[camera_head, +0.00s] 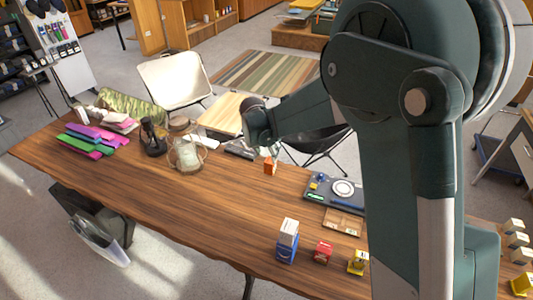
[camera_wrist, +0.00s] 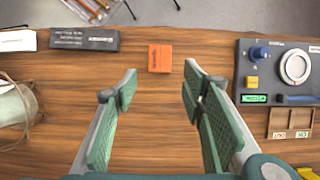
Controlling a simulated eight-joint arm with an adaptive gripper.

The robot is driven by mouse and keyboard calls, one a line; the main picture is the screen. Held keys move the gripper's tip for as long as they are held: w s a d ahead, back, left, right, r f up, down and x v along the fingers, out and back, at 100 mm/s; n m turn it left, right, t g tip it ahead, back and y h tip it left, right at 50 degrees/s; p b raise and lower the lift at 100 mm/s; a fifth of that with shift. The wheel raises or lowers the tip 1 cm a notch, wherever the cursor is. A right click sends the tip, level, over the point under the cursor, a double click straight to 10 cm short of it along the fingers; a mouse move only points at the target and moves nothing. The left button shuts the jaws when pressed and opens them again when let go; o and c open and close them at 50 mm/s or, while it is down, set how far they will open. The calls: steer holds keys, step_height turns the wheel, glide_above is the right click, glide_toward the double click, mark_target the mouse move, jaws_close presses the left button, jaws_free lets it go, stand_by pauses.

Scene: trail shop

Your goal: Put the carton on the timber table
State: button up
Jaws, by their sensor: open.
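A small orange box (camera_head: 270,168), possibly the carton, sits on the long brown wooden table (camera_head: 200,215) near its far edge. In the wrist view the orange box (camera_wrist: 159,58) lies ahead of my gripper, a little beyond the gap between the fingertips. My gripper (camera_wrist: 160,80) is open and empty above the table, its green-padded fingers wide apart. A low light-timber table (camera_head: 222,113) stands beyond the far edge. Other small boxes are a white one (camera_head: 289,232) on a blue one (camera_head: 287,249), and a red one (camera_head: 323,251).
A dark tray with a white round dial (camera_head: 343,188) is right of the orange box. A glass jar in a net (camera_head: 187,153) and dark flat boxes (camera_head: 240,149) are to the left. Colourful folded items (camera_head: 90,140) lie at the far left. The table's middle front is clear.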

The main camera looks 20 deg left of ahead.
stand_by(0.4)
steer(key=s+d+r+m, duration=0.3)
steer(key=d+r+m, duration=0.25)
steer(key=d, duration=0.55)
steer(key=s+d+r+m, duration=0.3)
steer(key=d+r+m, duration=0.3)
steer(key=d, duration=0.5)
steer(key=s+d+r+m, duration=0.2)
steer(key=d+r+m, duration=0.3)
steer(key=d+r, duration=0.45)
steer(key=s+d+f+m+t, duration=0.2)
steer(key=s+d+m, duration=1.7)
steer(key=s+d, duration=0.5)
steer(key=shift+s+t, duration=0.4)
steer(key=shift+s, duration=0.15)
